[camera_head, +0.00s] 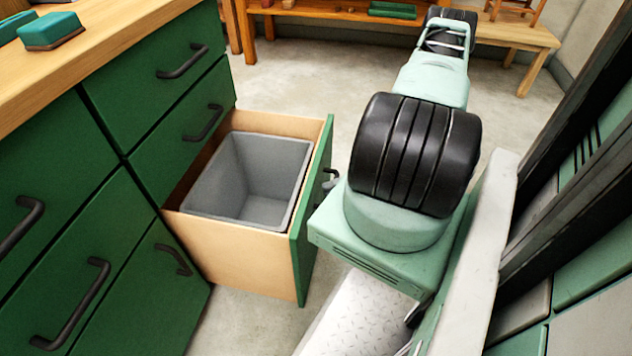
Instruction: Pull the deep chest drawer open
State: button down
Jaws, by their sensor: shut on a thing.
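The deep chest drawer (235,252) stands well out from the green chest, with pale wooden sides and a green front (312,215). A grey bin (248,180) sits inside it and looks empty. The drawer's dark handle (326,187) shows on the outer face of the front, partly hidden. Only the tip of my gripper (332,173) shows there, shut on the handle. The rest of the gripper is hidden behind my mint and black arm.
The green chest (150,130) has several other shut drawers with black handles. A green-and-brown block (52,30) lies on its wooden top (95,40). A wooden bench (330,18) stands at the back. Bare concrete floor (290,75) lies between.

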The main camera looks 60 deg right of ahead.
jog(key=shift+s+d, duration=0.25)
jog(key=shift+s, duration=0.4)
jog(key=c, duration=1.5)
grip_release()
jog(key=shift+o, duration=0.2)
jog(key=shift+d, duration=0.1)
jog(key=p+v, duration=0.1)
jog(key=v, duration=1.6)
jog(key=shift+s+r+p, duration=0.15)
jog(key=shift+p, duration=0.15)
